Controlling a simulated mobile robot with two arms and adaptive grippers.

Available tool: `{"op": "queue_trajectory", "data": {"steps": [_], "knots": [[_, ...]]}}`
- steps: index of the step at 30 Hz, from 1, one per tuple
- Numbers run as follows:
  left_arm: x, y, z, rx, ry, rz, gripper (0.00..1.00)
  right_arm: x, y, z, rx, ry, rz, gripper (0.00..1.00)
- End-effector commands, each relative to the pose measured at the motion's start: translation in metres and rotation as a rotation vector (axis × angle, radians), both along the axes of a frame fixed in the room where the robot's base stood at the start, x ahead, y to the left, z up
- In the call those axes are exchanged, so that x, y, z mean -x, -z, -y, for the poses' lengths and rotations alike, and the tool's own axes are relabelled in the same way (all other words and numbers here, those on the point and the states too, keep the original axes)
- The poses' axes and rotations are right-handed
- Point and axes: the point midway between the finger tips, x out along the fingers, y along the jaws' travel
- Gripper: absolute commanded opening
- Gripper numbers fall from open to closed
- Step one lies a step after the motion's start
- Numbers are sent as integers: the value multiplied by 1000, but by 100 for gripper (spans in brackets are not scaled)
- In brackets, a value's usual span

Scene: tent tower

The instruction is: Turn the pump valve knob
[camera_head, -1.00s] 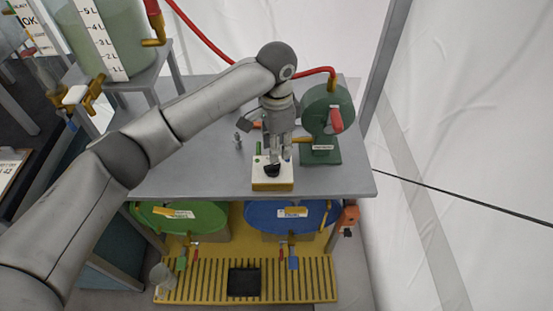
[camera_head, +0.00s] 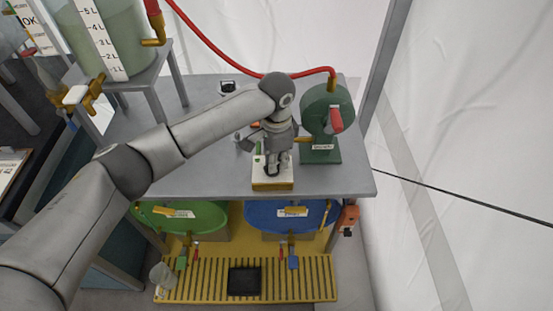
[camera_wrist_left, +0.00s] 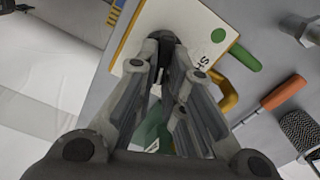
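A white box with a yellow base (camera_head: 272,183) stands near the front edge of the grey table, with a black knob on its top. In the left wrist view the dark knob (camera_wrist_left: 160,40) is partly hidden by my fingers. My left gripper (camera_head: 274,166) reaches down over the box. In the left wrist view its fingertips (camera_wrist_left: 165,68) lie on either side of the knob, close together. I cannot tell whether they press on it. The green pump (camera_head: 318,108) with a red handle (camera_head: 336,120) stands right beside the gripper. My right gripper is out of view.
A red hose (camera_head: 205,43) runs to the pump top. A graduated tank (camera_head: 118,40) stands at the back left. An orange-handled tool (camera_wrist_left: 283,93) lies near the box.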

Motion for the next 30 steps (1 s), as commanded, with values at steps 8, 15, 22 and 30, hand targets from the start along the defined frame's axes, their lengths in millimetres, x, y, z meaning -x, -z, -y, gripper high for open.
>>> {"op": "queue_trajectory", "data": {"steps": [8, 15, 22, 30], "knots": [[0, -1, 0, 0, 9, -1, 0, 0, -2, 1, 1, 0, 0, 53], [2, -3, 1, 0, 89, -3, 0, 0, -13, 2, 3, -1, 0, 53], [3, -4, 1, 0, 261, -3, 0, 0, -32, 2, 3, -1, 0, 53], [6, -3, 1, 0, 517, -4, 0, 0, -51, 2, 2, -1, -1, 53]]}}
